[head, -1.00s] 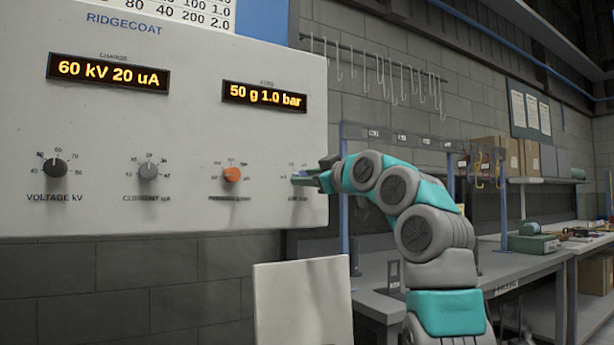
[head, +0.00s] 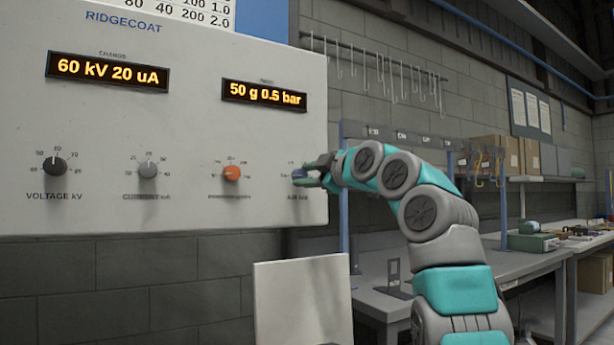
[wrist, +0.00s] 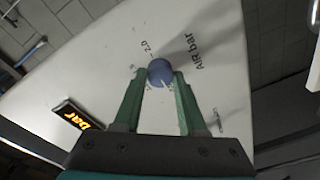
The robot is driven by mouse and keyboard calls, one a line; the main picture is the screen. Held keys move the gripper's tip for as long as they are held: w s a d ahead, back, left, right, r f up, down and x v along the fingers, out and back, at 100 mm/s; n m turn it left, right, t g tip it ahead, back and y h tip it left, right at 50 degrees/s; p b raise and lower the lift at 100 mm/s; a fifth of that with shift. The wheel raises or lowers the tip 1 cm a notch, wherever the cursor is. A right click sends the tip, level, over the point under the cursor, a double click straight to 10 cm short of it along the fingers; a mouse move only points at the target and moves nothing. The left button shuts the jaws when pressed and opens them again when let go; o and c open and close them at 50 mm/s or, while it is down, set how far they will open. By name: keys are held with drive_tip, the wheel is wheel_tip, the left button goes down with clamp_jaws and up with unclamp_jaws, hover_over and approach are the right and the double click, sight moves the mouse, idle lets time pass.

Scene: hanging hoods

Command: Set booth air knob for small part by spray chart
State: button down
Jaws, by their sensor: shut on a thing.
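The blue air knob (wrist: 160,72) is at the right end of the white panel's knob row, beside the "AIR bar" label. It also shows at my fingertips in the head view (head: 299,175). My gripper (wrist: 159,82) is shut on this knob, with one green finger on each side of it. The right display (head: 264,95) reads "50 g 0.5 bar", and the left display (head: 108,71) reads "60 kV 20 uA". The spray chart (head: 190,12) is above the panel and mostly cut off; a row ending "200 2.0" shows.
The black voltage knob (head: 54,167), the grey current knob (head: 147,170) and the orange knob (head: 232,173) sit left of the air knob. A white board (head: 303,300) stands below the panel. A workbench (head: 520,265) is on the right. Hooks hang on the wall behind.

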drive_tip(key=shift+c, duration=2.4)
unclamp_jaws()
drive_tip(key=shift+s+d+f+b, duration=0.1)
drive_tip(key=shift+s+d+b, duration=0.2)
drive_tip(key=shift+s+b, duration=0.05)
drive_tip(key=b+v, duration=0.2)
drive_tip(key=v, duration=0.4)
drive_tip(key=shift+s+d, duration=0.2)
drive_tip(key=shift+s, duration=0.1)
